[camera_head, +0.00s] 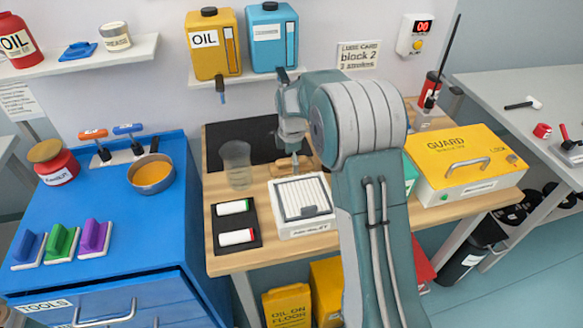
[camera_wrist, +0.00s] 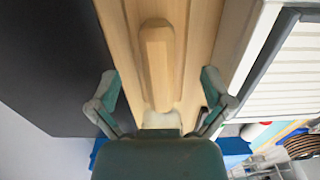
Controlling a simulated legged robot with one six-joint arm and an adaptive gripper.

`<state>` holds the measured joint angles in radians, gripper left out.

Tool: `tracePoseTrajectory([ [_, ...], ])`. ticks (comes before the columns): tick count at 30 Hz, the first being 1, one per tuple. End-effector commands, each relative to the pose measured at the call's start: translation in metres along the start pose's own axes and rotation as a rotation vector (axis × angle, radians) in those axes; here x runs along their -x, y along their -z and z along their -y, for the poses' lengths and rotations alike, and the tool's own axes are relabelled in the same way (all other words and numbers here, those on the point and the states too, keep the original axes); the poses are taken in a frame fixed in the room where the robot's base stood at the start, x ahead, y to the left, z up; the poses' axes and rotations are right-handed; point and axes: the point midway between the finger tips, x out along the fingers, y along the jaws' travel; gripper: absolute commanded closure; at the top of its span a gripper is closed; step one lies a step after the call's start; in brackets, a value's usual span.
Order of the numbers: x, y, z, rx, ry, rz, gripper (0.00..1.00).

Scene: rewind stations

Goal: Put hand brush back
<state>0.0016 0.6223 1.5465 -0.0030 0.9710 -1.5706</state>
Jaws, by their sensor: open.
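A wooden hand brush (camera_wrist: 157,62) lies on the wooden bench in the wrist view, with a pale part at its near end, possibly bristles. In the head view part of the brush (camera_head: 278,171) shows behind the white tray, mostly hidden by my arm. My gripper (camera_wrist: 160,82) is open, with one finger on each side of the brush and a gap to it on both sides. In the head view my gripper (camera_head: 294,160) points down just behind the white tray, its fingers barely visible.
A white slatted tray (camera_head: 318,226) and a clear cup (camera_head: 237,160) stand close by. A dark mat (camera_head: 225,137) lies behind. A black holder (camera_head: 220,208) carries two rolls. A yellow guard box (camera_head: 425,183) stands right. A blue cabinet (camera_head: 95,197) stands left.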

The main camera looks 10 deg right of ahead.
Motion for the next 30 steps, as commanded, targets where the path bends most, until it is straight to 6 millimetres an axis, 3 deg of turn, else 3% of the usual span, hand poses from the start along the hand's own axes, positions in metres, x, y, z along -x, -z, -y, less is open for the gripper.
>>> tracePoseTrajectory([
  [9,0.066,0.0,-0.001,0.0,-0.003,0.0,0.0],
  [18,0.092,0.0,0.003,-0.016,-0.007,0.0,0.0],
  [23,0.117,0.0,0.023,-0.123,-0.043,-0.003,0.0],
  [30,0.157,0.0,0.068,-0.35,-0.112,-0.02,0.0],
])
